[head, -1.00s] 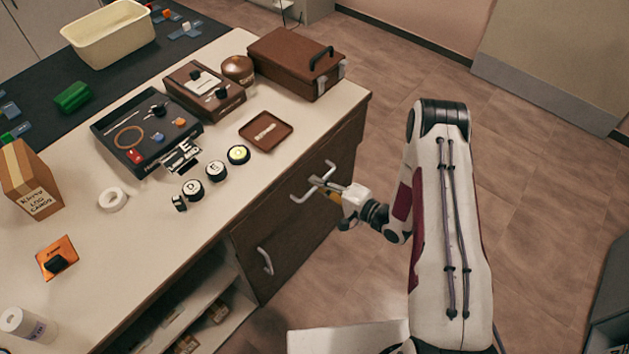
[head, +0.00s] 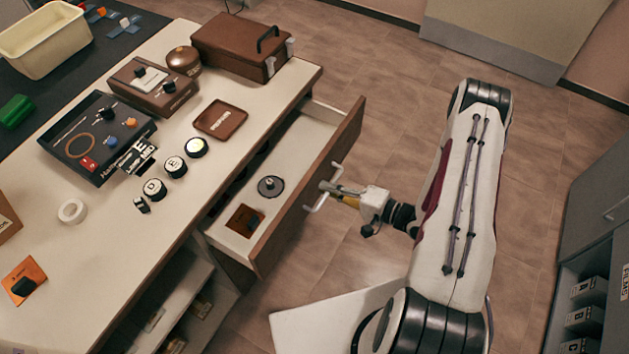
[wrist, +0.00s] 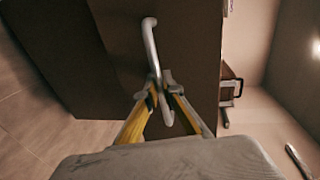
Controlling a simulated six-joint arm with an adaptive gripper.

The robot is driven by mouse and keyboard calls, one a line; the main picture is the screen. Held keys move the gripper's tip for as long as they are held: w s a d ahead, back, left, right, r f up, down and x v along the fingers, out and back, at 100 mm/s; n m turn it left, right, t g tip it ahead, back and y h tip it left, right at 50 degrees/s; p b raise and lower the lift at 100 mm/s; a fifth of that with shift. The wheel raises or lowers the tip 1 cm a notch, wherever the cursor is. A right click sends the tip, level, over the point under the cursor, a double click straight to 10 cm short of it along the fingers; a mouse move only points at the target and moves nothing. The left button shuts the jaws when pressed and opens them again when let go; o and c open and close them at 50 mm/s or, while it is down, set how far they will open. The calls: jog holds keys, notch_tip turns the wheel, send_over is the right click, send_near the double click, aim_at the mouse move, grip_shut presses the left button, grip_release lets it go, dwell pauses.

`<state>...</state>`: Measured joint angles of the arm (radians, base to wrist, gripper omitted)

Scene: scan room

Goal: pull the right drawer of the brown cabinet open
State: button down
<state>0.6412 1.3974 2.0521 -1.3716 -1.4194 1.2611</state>
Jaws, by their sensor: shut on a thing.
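The brown cabinet's drawer (head: 290,215) stands pulled well out from under the pale counter in the head view. Inside it lie a dark round piece with a knob (head: 271,186) and a brown square piece (head: 244,220). The drawer's silver bar handle (head: 317,203) is on its front; it also shows in the wrist view (wrist: 151,40). My gripper (head: 330,192) is shut on this handle, and in the wrist view its yellow-and-grey fingers (wrist: 162,92) close around the bar. The drawer's far inner end is partly hidden under the counter.
The counter (head: 120,225) holds a brown case (head: 240,45), a small brown tray (head: 220,121), a dark instrument box (head: 95,135) and several round knobs. Open shelves (head: 165,310) lie below at the left. Floor (head: 390,130) is clear beyond the drawer; a grey shelf unit (head: 590,250) stands at the right.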

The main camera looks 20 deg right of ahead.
jog(key=f+v, duration=0.3)
jog(key=v, duration=1.1)
jog(key=shift+s+d, duration=0.4)
jog(key=c, duration=2.5)
grip_release()
jog(key=shift+s+d, duration=0.1)
jog(key=shift+d, duration=0.05)
jog(key=shift+v, duration=5.85)
